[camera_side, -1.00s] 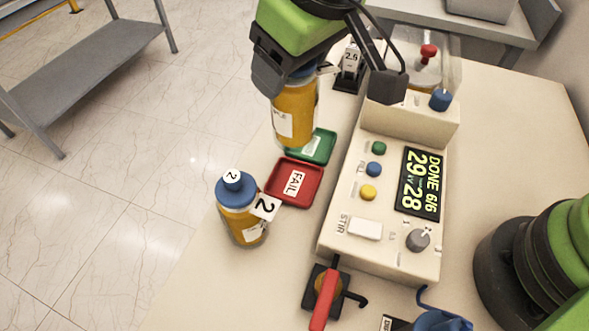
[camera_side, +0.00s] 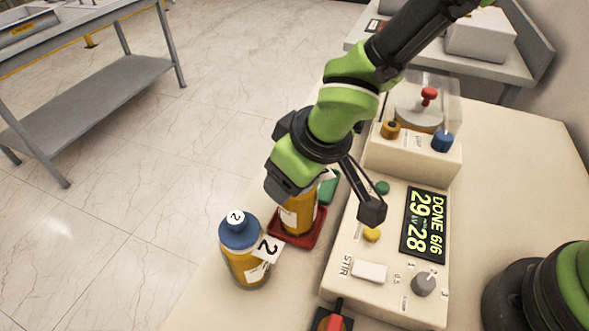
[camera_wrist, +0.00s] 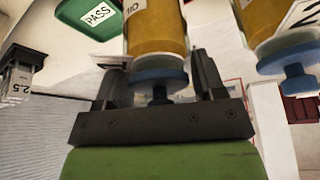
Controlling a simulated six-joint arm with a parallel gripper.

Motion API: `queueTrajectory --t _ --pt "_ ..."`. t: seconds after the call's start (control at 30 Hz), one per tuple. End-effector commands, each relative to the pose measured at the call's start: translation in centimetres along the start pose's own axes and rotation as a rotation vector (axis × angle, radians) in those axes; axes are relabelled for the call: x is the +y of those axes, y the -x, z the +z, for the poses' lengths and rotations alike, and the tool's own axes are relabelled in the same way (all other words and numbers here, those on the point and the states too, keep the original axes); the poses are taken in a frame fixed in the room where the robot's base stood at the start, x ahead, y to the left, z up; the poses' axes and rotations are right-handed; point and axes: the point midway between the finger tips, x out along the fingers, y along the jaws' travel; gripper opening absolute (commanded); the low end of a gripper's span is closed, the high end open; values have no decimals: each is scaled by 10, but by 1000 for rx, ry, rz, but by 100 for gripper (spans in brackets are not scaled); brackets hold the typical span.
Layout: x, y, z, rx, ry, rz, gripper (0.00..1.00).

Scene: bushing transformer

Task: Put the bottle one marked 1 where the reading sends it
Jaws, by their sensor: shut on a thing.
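My gripper (camera_wrist: 163,92) is shut on an amber bottle with a blue cap (camera_wrist: 155,35), which hangs upright between the fingers in the wrist view. In the side view the held bottle (camera_side: 298,215) is over or on the red FAIL tray (camera_side: 313,239); I cannot tell whether it touches.
Bottle 2 (camera_side: 243,255), blue-capped and tagged 2, stands close left of the red tray. The tester (camera_side: 388,278), with buttons, a STIR key and a knob, stands on the right. A red-handled part (camera_side: 333,321) is at the bottom edge. A stand marked 2.5 (camera_wrist: 22,70) shows in the wrist view.

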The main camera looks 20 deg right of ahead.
Motion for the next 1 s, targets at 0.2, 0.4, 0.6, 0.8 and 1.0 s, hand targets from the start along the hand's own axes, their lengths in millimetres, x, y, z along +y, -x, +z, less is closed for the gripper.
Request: queueTrajectory --t 0.2,0.4,0.6,0.8,1.0 --pt "0 -2 1 1 -1 1 84" --pt "0 -2 1 1 -1 1 89" --pt "0 2 -1 2 -1 0 89" --pt "0 36 -1 6 -2 -1 89" --pt "0 78 -2 7 -2 -1 89"
